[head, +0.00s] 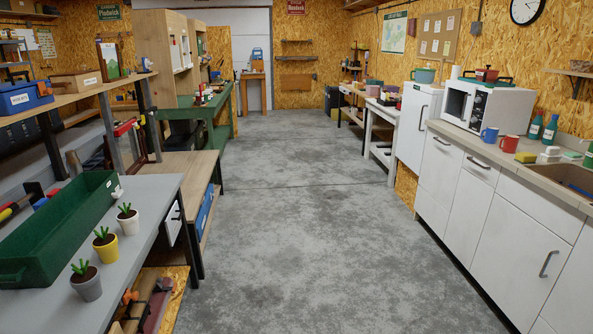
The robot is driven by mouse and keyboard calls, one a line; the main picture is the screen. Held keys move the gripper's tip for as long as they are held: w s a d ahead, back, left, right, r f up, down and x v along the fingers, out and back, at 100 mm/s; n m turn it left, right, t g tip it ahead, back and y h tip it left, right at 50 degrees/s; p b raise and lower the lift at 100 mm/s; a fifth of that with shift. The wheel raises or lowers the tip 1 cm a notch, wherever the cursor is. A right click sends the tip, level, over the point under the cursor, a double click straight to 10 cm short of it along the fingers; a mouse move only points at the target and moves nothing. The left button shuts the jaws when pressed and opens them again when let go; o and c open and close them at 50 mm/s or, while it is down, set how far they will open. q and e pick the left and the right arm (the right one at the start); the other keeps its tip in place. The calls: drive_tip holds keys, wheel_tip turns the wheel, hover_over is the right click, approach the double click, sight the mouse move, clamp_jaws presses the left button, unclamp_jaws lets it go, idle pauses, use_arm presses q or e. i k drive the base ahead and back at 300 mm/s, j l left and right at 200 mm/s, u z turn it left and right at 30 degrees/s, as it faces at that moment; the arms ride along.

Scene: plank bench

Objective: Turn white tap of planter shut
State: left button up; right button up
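A long dark green planter (62,237) stands on the grey bench top at the left. A small white part (117,194), which looks like its tap, sits at the planter's far right end. It is too small to tell whether the tap is open or shut. Neither of my grippers is in view.
Potted plants in white (129,224), yellow (106,250) and grey (87,286) pots line the bench edge right of the planter. The concrete floor (300,225) is clear down the middle. White cabinets (497,210) with a counter run along the right.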

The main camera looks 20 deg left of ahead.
sight(119, 191)
drive_tip(key=i+u, duration=0.15)
drive_tip(key=u, duration=0.25)
drive_tip(key=i+u, duration=0.15)
drive_tip(key=u, duration=0.25)
drive_tip(key=i+u, duration=0.2)
drive_tip(key=u, duration=0.25)
drive_tip(key=i+u, duration=0.15)
drive_tip(key=u, duration=0.25)
drive_tip(key=l+u, duration=0.1)
drive_tip(key=u, duration=0.35)
drive_tip(key=i+l+u, duration=0.1)
drive_tip(key=u, duration=0.3)
drive_tip(key=l+u, duration=0.15)
drive_tip(key=u, duration=0.3)
drive_tip(key=i, duration=0.05)
